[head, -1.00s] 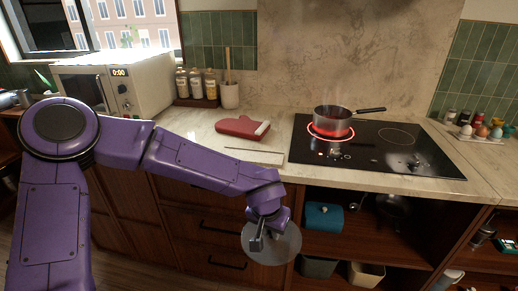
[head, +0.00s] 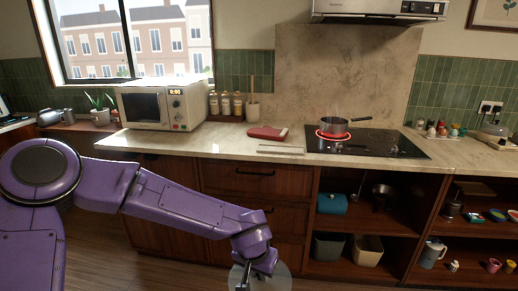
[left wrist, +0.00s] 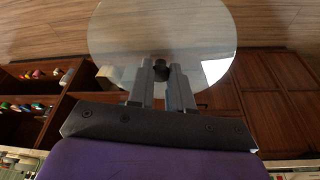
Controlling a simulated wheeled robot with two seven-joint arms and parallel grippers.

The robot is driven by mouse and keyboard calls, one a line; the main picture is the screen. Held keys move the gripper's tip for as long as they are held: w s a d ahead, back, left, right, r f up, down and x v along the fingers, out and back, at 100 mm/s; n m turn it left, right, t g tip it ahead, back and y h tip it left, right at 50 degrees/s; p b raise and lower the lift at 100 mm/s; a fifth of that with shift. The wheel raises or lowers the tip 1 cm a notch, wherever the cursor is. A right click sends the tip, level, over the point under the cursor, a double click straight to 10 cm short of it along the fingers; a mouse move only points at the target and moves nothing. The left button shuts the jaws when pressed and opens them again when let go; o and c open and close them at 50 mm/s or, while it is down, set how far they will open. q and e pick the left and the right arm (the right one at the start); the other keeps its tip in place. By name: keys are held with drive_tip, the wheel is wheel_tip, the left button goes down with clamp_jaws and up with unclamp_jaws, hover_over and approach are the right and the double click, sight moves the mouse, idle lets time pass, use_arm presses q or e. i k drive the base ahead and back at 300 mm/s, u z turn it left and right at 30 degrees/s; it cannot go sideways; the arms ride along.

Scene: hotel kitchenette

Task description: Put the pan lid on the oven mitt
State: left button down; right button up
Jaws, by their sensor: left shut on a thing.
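The pan lid is a round clear glass disc with a dark knob. In the head view the lid (head: 281,281) hangs at the bottom edge, partly cut off, in front of the drawers. My left gripper (head: 255,275) is shut on its knob; the left wrist view shows the fingers (left wrist: 162,82) around the knob and the glass (left wrist: 120,35) spread beyond them. The red oven mitt (head: 267,133) lies flat on the counter, left of the hob, well above and behind the lid in the picture. My right gripper is not in view.
A pan (head: 334,126) stands on a glowing red ring of the black hob (head: 385,145). A flat, pale board (head: 281,150) lies in front of the mitt. Bottles (head: 226,104) and a utensil jar (head: 253,112) stand behind it. Bare counter (head: 215,142) lies left of the mitt.

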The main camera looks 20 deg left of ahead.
sight(268, 131)
drive_tip(key=u, duration=0.75)
drive_tip(key=i, duration=1.15)
drive_tip(key=z, duration=0.15)
